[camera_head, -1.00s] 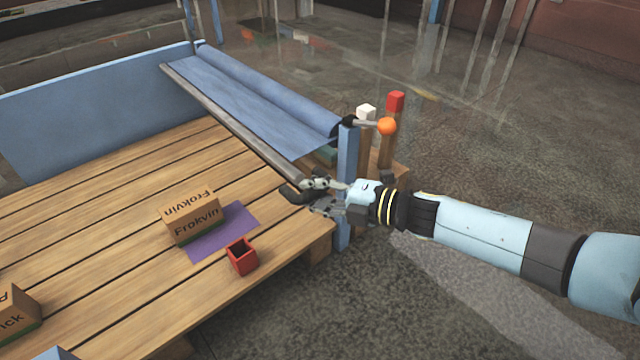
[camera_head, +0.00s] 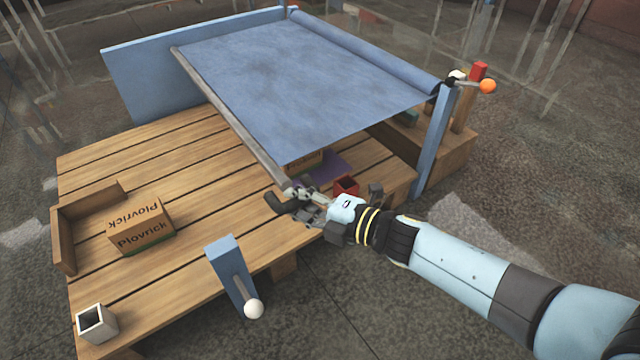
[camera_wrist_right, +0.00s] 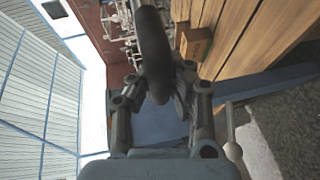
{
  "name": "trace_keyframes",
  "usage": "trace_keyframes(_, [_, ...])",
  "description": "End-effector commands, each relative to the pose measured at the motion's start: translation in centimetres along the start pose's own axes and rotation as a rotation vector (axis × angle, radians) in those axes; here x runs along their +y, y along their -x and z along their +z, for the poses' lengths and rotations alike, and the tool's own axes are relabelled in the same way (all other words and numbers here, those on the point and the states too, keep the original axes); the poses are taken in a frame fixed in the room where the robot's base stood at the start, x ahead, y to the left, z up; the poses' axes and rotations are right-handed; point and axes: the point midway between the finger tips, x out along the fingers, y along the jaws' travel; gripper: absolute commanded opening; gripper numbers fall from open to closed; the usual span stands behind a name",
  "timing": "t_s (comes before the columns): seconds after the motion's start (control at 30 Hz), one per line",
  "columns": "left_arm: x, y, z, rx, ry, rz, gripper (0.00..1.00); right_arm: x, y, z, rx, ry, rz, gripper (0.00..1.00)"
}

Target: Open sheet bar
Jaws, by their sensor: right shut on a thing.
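A blue sheet (camera_head: 300,80) is drawn part way out from its roll (camera_head: 375,52) over the wooden deck. A grey sheet bar (camera_head: 232,118) runs along its leading edge, with a dark handle (camera_head: 287,203) at the near end. My right gripper (camera_head: 300,196) is shut on the bar's near end, at the handle. In the right wrist view the dark handle (camera_wrist_right: 152,55) stands between my fingers. My left gripper is not in view.
A Plovrick box (camera_head: 140,227) stands by a wooden corner rail (camera_head: 64,240). A blue post (camera_head: 232,270) with a white-knobbed lever (camera_head: 252,308) rises at the near edge. A red cup (camera_head: 346,186) and another box lie partly under the sheet. An orange-knobbed crank (camera_head: 487,86) is at the right post (camera_head: 436,140).

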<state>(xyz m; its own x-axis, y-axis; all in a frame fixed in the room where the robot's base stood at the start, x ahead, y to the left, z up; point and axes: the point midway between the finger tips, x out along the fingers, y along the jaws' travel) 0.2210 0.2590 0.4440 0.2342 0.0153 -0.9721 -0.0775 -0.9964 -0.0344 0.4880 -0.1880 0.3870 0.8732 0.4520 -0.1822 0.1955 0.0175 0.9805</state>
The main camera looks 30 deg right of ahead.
Motion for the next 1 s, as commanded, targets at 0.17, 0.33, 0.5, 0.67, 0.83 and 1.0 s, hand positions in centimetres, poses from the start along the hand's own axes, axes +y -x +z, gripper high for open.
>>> trace_keyframes(0.17, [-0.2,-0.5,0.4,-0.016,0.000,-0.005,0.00,0.3,-1.4,-3.6,0.002,-0.008,0.006,0.00])
trace_keyframes(0.33, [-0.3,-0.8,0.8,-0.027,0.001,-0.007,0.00,0.2,-2.2,-5.5,0.002,-0.007,0.004,0.00])
trace_keyframes(0.5, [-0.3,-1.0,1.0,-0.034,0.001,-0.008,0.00,0.1,-2.6,-6.4,0.002,-0.006,0.004,0.00])
trace_keyframes(0.67, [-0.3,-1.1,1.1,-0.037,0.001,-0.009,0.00,0.1,-2.6,-6.6,0.003,-0.006,0.004,0.00])
trace_keyframes(0.83, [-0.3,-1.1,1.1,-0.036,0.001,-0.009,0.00,0.1,-2.6,-6.7,0.005,-0.007,0.004,0.00])
trace_keyframes(1.0, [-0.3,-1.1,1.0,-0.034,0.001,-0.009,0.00,0.0,-2.6,-6.6,0.004,-0.005,0.004,0.32])
